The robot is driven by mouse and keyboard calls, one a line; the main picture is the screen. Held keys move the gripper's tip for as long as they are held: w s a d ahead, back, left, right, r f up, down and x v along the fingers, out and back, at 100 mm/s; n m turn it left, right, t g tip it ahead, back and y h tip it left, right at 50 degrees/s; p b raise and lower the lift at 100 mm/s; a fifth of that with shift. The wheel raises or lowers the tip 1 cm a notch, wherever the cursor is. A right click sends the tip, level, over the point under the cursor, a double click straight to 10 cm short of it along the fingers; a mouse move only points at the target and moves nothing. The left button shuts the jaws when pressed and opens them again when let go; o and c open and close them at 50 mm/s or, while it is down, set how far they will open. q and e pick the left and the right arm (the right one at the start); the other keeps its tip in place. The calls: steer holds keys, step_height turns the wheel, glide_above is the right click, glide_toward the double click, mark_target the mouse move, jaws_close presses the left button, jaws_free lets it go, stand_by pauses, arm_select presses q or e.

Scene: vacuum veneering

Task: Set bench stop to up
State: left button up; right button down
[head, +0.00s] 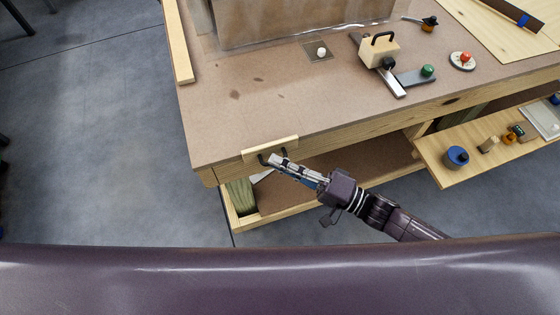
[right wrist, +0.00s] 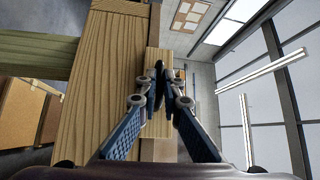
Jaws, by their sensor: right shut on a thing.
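The bench stop (head: 270,148) is a short pale wooden bar at the front edge of the workbench, near its left corner. Its top edge seems to stand a little above the brown bench top; how far is hard to tell. A dark handle (head: 263,158) sits on its front. My right gripper (head: 273,160) reaches in from the lower right and is shut on this handle. In the right wrist view the fingers (right wrist: 161,84) close on the dark handle in front of the stop's wood (right wrist: 154,60). My left gripper is not in view.
The brown bench top (head: 230,130) carries a clear bag (head: 290,25), a wooden block with a black handle (head: 378,50), a green knob (head: 428,70) and a red button (head: 466,56). A pulled-out wooden shelf (head: 440,172) holds a blue roll (head: 456,157) at right.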

steer(key=c, duration=2.3)
jaws_free()
steer(key=shift+w+r, duration=0.1)
steer(key=shift+r, duration=0.25)
steer(key=shift+o, duration=1)
steer(key=shift+f, duration=0.15)
steer(key=v, duration=1.2)
steer(key=shift+d, duration=0.1)
